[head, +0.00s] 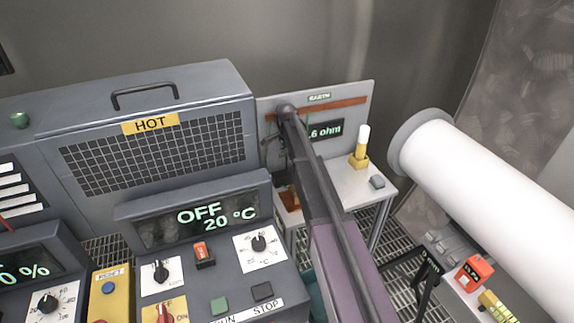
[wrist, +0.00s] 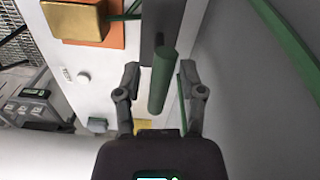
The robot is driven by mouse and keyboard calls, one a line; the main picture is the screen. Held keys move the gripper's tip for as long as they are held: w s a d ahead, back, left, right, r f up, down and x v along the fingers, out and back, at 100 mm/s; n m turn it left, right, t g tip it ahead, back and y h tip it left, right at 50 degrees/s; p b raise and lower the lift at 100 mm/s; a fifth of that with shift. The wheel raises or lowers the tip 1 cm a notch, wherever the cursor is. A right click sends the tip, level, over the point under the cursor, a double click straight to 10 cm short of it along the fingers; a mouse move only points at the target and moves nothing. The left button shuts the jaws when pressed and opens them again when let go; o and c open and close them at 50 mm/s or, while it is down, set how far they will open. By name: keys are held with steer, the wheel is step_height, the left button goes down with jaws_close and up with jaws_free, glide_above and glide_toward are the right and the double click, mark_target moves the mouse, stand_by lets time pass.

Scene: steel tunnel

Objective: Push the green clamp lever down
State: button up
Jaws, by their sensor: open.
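The green clamp lever, a dark green round bar (wrist: 162,82), shows in the wrist view. It lies lengthwise between the two fingers of my gripper (wrist: 160,72). The fingers stand apart on either side of it, with a visible gap on the left; I cannot tell whether either touches it. The lever's upper end meets a dark grey strip on the pale panel. In the head view my arm reaches to the earth panel (head: 345,98) and covers the lever.
A brass-coloured block (wrist: 75,20) on an orange plate is at the wrist view's upper left. A green cable (wrist: 288,40) crosses its right side. In the head view, a white-topped yellow handle (head: 361,148) and a large white roll (head: 490,185) stand right of my arm.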

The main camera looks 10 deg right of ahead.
steer(key=shift+f+b, duration=0.75)
steer(key=shift+f, duration=0.3)
jaws_close()
